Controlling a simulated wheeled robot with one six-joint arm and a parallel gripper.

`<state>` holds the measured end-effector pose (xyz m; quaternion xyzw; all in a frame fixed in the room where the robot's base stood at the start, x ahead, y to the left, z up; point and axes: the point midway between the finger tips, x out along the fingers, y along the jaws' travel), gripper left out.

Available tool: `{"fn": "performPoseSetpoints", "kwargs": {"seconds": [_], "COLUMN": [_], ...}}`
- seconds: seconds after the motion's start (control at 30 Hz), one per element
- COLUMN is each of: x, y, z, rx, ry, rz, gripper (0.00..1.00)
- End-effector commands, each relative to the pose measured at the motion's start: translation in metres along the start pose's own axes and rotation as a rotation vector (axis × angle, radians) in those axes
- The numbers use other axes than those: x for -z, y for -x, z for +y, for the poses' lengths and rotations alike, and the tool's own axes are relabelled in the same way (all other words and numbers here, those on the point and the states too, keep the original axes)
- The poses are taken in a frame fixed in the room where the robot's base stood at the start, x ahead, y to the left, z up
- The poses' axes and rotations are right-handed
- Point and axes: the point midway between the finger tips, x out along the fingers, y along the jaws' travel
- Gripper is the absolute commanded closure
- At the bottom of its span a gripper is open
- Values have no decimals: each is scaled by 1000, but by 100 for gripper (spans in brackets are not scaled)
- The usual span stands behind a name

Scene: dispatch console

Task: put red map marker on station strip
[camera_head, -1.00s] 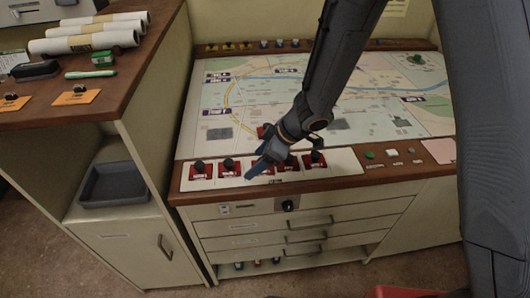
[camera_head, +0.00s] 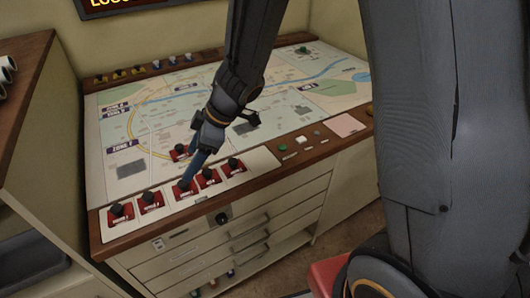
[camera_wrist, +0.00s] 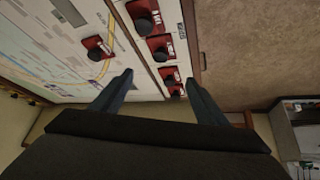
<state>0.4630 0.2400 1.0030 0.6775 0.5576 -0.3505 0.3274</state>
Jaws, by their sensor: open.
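A lone red map marker (camera_head: 180,152) with a black knob stands on the map, just behind the white station strip (camera_head: 262,159). Several similar red markers stand in a row on the strip, among them a leftmost one (camera_head: 120,214) and a rightmost one (camera_head: 234,166). My gripper (camera_head: 191,180) points down over the middle of the row, partly covering a marker there. In the wrist view my gripper (camera_wrist: 160,77) is open, its fingers apart with nothing held. The lone marker (camera_wrist: 97,47) shows left of the strip row there, beyond the left finger.
The map (camera_head: 131,172) covers the sloping console top. Small buttons and a pink card (camera_head: 347,125) lie along the wooden front edge at right. Yellow and blue pieces (camera_head: 138,69) line the back edge. Drawers (camera_head: 245,235) are below; a wooden-topped cabinet (camera_head: 25,75) stands at left.

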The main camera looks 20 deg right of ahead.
Motion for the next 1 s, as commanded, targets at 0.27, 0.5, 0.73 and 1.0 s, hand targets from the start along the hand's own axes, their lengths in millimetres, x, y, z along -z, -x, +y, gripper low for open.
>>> {"fn": "performPoseSetpoints", "kwargs": {"seconds": [0.27,0.5,0.73,1.0], "x": [-37,-122,-184,-193], "y": [54,123,161,167], "z": [67,76,13,-45], "rx": [-338,-576,-587,-485], "ry": [-269,-654,-1053,-1315], "rz": [-37,-190,-330,-369], "gripper": [32,32,32,32]}}
